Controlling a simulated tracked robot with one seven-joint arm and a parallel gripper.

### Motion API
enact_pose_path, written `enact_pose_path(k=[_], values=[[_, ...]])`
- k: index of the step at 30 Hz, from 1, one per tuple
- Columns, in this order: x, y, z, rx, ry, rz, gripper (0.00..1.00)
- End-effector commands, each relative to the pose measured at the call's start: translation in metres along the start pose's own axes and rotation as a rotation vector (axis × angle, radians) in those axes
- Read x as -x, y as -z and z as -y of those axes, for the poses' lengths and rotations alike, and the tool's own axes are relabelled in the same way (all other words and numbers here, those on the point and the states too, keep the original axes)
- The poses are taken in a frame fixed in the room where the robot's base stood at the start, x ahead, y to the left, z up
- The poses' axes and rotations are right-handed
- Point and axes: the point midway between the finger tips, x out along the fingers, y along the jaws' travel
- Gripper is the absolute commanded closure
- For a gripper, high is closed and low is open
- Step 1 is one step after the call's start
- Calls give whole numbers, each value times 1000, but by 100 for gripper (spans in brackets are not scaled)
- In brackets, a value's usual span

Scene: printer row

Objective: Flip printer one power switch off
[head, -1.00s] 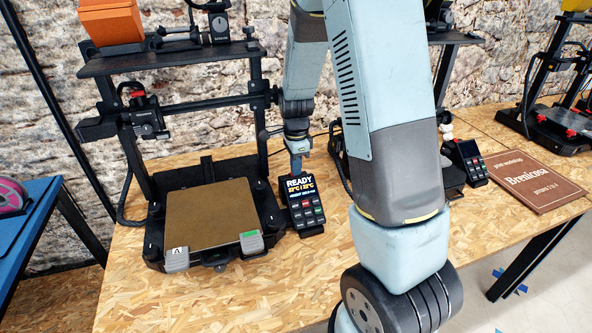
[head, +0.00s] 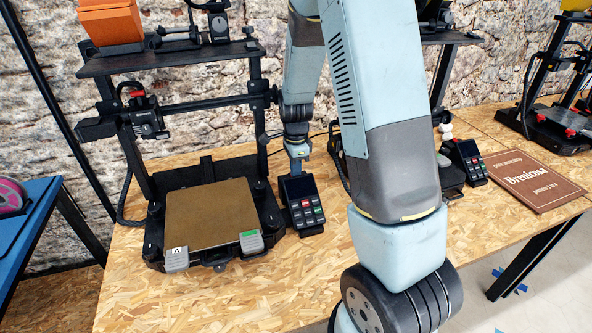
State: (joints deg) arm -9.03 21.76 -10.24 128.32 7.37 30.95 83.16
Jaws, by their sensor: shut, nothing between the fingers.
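Printer one (head: 210,215), a black frame printer with a brown bed, stands at the left of the wooden table in the head view. Its control panel (head: 302,205), with a dark screen and several coloured buttons, stands at its right front. My gripper (head: 296,168) points down just behind the top of the panel, beside the printer's right upright. It is shut and holds nothing. Its fingertips are partly hidden behind the panel, and I cannot tell whether they touch anything. The power switch itself is not visible.
My arm crosses the middle of the view and hides much of a second printer, whose panel (head: 465,160) shows at right. A brown sign (head: 535,178) lies on the table (head: 300,275). Another printer (head: 565,120) stands at far right. The table front is clear.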

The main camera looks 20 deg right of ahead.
Motion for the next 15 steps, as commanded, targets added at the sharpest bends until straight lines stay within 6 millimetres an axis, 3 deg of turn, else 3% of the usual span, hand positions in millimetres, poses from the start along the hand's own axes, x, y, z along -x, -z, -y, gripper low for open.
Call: enact_pose_path(k=[15], values=[[5, -1, 14, 1, 4, 0, 100]])
